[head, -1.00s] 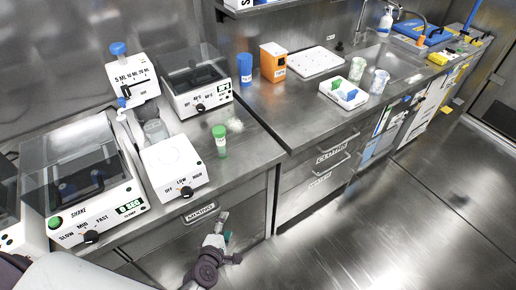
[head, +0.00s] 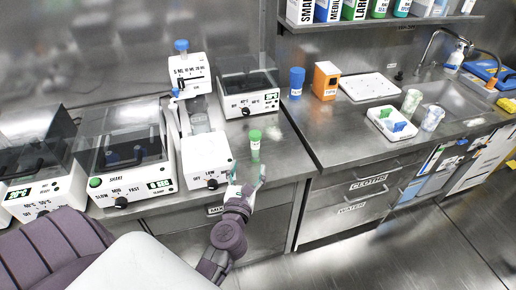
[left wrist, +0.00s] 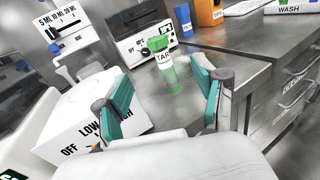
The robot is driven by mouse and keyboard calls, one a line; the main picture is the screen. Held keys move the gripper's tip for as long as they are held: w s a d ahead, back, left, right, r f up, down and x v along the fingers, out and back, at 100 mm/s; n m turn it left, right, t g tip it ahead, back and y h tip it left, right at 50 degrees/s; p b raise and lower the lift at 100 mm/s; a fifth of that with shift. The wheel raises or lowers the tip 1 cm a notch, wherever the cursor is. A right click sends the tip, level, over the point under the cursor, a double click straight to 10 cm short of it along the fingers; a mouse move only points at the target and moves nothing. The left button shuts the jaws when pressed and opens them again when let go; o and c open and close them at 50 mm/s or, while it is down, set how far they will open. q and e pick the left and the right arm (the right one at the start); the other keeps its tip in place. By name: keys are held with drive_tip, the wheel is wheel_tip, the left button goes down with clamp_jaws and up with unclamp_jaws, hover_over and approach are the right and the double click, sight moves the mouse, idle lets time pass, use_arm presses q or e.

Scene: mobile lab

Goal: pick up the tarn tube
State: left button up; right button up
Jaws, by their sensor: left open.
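The tarn tube (head: 255,145) stands upright on the steel counter. It has a green cap, a white label and a green lower part. In the left wrist view the tube (left wrist: 168,82) shows "TAR" on its label, the rest cut off from sight. My left gripper (head: 248,178) is open and empty at the counter's front edge, just in front of the tube. In the left wrist view its teal fingers (left wrist: 162,98) are spread, with the tube beyond and between them. I see no contact. My right gripper is not in view.
A lidded heater (head: 250,95) is behind. Counter right of the tube is clear.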

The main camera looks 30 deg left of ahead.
use_arm(q)
drive_tip(key=p, duration=0.1)
approach(255, 134)
drive_tip(key=shift+n, duration=0.3)
drive_tip(key=x, duration=0.4)
drive_tip(key=shift+a+f, duration=0.1)
drive_tip(key=shift+f, duration=0.05)
drive_tip(key=shift+p+x, duration=0.45)
drive_tip(key=shift+x, duration=2.55)
drive_tip(key=shift+r, duration=0.2)
drive_tip(key=shift+c, duration=0.3)
drive_tip(key=c, duration=1)
clamp_jaws()
drive_tip(key=shift+r, duration=0.1)
